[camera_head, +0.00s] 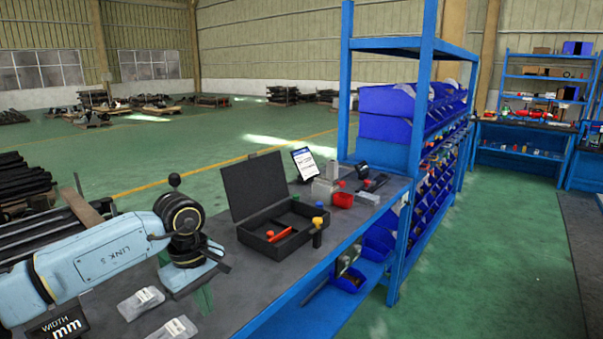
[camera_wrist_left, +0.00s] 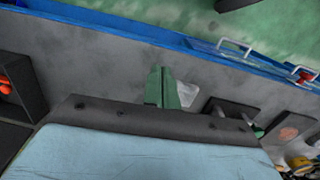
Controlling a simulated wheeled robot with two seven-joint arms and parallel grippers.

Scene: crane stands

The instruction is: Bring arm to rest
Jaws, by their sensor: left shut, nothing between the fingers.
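My left arm comes in from the left in the head view, pale blue, with its wrist bent down over the grey workbench (camera_head: 285,240). My left gripper (camera_head: 205,298) points down, its green fingers partly hidden by the wrist. In the left wrist view the green fingers (camera_wrist_left: 162,88) are together with nothing between them. They are above the bench top, beside a small clear bag (camera_wrist_left: 187,94); I cannot tell if they touch the bench. My right gripper is not in view.
An open black case (camera_head: 262,213) with an orange-red tool (camera_head: 280,234) lies right of my wrist. Clear bags (camera_head: 141,302) and a "WIDTH mm" sign (camera_head: 58,329) are in front. A blue rack (camera_head: 415,130) with bins stands at the bench's far end.

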